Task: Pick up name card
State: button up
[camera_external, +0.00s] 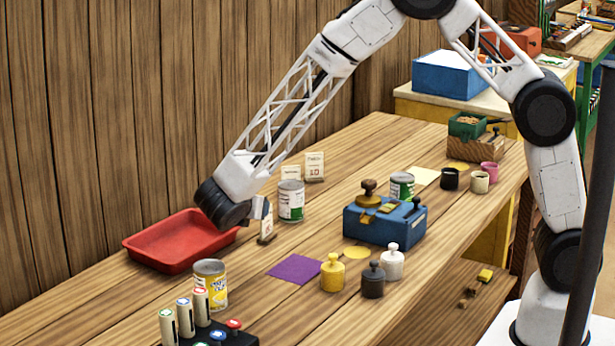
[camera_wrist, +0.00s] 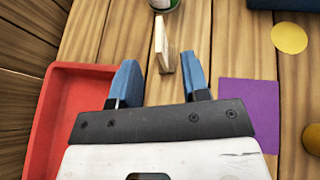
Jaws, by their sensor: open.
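A small upright name card (camera_external: 267,228) with a wooden base stands on the bench just beyond my gripper (camera_external: 258,208) in the external view. In the wrist view the card (camera_wrist: 161,46) shows nearly edge-on, ahead of and roughly between the two blue fingertips of my gripper (camera_wrist: 160,64). The fingers are apart with nothing held between them. Two more upright cards, a nearer one (camera_external: 291,172) and a "10" card (camera_external: 314,167), stand farther back by the wall. The gripper partly hides the near card in the external view.
A red tray (camera_external: 180,262) lies left of my gripper, and a purple square (camera_external: 295,270) lies to the right. A green-white can (camera_external: 291,203) stands behind the near card. A yellow can (camera_external: 211,286), a blue box device (camera_external: 384,226) and several weights stand nearby.

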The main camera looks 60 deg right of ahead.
aim_at(266, 224)
jog(key=shift+x, duration=1.3)
jog(key=shift+x, duration=2.6)
jog(key=shift+w+f, duration=0.1)
grip_shut()
